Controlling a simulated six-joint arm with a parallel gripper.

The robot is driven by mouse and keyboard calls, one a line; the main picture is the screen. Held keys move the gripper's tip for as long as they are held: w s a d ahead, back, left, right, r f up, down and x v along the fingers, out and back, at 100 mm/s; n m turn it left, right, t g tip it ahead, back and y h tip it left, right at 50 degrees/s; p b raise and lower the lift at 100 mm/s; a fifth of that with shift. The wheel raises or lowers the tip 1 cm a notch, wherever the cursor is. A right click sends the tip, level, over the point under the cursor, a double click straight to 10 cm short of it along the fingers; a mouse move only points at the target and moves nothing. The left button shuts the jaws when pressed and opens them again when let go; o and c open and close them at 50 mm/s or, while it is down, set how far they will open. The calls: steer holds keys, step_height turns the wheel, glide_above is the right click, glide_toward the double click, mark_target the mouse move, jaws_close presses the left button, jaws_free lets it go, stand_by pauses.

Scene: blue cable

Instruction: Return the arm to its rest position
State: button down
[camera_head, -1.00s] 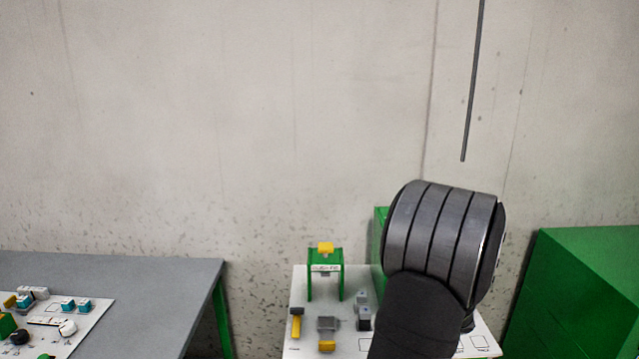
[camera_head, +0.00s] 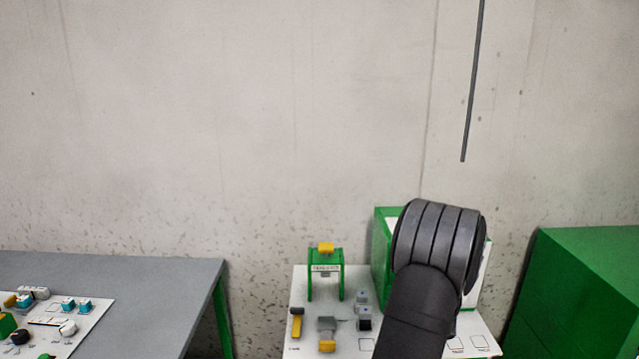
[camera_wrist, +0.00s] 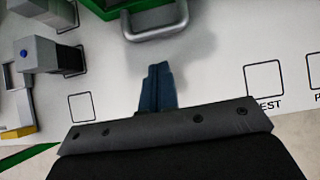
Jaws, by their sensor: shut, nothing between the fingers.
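My gripper (camera_wrist: 158,72) shows in the wrist view as dark blue fingers, pressed together with nothing between them. It is above a white board (camera_wrist: 215,75) with printed squares, apart from the things on it. In the head view my dark grey arm rises over the right part of the white board (camera_head: 484,345). The arm hides part of that board, and my fingers do not show there.
A green stand with a yellow top (camera_head: 326,249) and small grey and yellow parts (camera_head: 327,325) are on the board. A green box (camera_head: 382,262) stands behind my arm. A large green cabinet (camera_head: 575,290) is at right, a grey table (camera_head: 120,275) at left. A metal handle (camera_wrist: 155,20) is near the fingers.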

steer(key=s+r, duration=0.4)
steer(key=s, duration=0.3)
steer(key=s+r, duration=0.4)
steer(key=s, duration=0.4)
steer(key=shift+r, duration=0.35)
steer(key=shift+d+f, duration=0.1)
steer(key=shift+f, duration=0.05)
steer(key=w+f, duration=0.2)
steer(key=w, duration=0.2)
steer(key=w+f, duration=0.3)
steer(key=w, duration=0.1)
steer(key=w+f, duration=0.3)
steer(key=shift+w+f, duration=0.2)
steer(key=shift+w, duration=0.9)
